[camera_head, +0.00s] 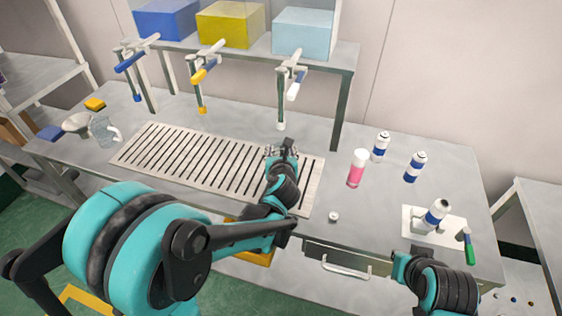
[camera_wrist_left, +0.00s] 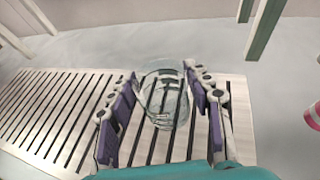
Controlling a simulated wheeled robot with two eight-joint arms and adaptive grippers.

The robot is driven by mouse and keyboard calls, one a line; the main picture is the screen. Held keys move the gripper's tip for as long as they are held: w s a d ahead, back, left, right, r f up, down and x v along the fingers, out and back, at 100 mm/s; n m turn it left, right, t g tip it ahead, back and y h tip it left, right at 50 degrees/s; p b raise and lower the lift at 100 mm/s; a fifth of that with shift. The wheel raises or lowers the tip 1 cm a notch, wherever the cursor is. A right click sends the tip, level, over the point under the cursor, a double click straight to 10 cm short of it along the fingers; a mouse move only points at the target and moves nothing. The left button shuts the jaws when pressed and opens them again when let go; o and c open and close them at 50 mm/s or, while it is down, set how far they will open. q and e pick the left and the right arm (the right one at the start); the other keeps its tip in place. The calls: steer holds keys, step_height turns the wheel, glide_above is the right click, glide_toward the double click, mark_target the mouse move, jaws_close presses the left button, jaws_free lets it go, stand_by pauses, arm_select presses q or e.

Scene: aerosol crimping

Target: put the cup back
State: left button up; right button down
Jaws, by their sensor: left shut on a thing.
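A clear, see-through cup (camera_wrist_left: 163,100) sits between the purple pads of my left gripper (camera_wrist_left: 165,112) in the left wrist view. The gripper is shut on it, above the slotted metal grate (camera_wrist_left: 60,105). In the head view my left gripper (camera_head: 282,152) is over the right part of the grate (camera_head: 150,160), and the cup is mostly hidden by it. I cannot tell whether the cup touches the grate. My right gripper (camera_head: 402,264) shows only in part at the lower right, near the table's front edge; its jaws are unclear.
A clear jug (camera_head: 104,131) and a pale funnel (camera_head: 77,123) stand at the left. A pink can (camera_head: 357,168), blue-white cans (camera_head: 415,167) and a crimping stand (camera_head: 434,215) are at the right.

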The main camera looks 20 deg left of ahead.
arm_select(q)
steer(key=shift+f+b, duration=0.9)
steer(key=shift+f, duration=0.9)
steer(key=shift+f, duration=0.15)
steer(key=o, duration=1.2)
